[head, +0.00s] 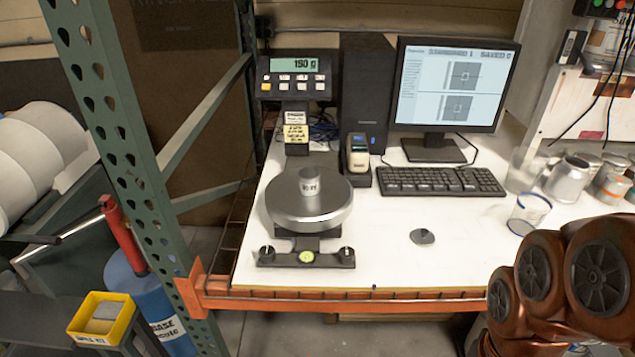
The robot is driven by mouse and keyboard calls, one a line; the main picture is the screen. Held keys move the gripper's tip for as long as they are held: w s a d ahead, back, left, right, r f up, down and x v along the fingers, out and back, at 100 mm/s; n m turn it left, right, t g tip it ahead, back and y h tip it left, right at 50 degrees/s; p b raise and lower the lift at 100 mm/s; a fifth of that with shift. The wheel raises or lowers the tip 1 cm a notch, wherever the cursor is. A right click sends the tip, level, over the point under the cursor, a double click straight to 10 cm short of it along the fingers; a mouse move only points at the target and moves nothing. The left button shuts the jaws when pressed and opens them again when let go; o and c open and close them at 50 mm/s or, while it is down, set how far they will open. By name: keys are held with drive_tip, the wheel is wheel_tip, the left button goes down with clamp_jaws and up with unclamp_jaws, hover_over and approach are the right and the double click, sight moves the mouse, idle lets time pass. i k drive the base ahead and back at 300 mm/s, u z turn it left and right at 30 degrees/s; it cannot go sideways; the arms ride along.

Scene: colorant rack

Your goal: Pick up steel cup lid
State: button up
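A small flat grey metal disc with a little raised knob, which looks like the steel cup lid (422,237), lies on the white tabletop (390,265) in front of the keyboard. It lies apart from other things, with bare table around it. My gripper is not in view; only links of my arm show at the lower right, right of the lid and nearer the camera.
A blue-rimmed clear glass (528,214) and several metal cans (568,180) stand to the right. A keyboard (440,181) and monitor (455,90) are behind the lid. An orange beam (350,304) runs along the front edge; a green rack post (120,110) rises at left.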

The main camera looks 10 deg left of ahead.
sight(423, 237)
drive_tip(key=u, duration=0.55)
drive_tip(key=k, duration=0.65)
drive_tip(key=u, duration=0.75)
drive_tip(key=i, duration=0.9)
drive_tip(key=z, duration=0.45)
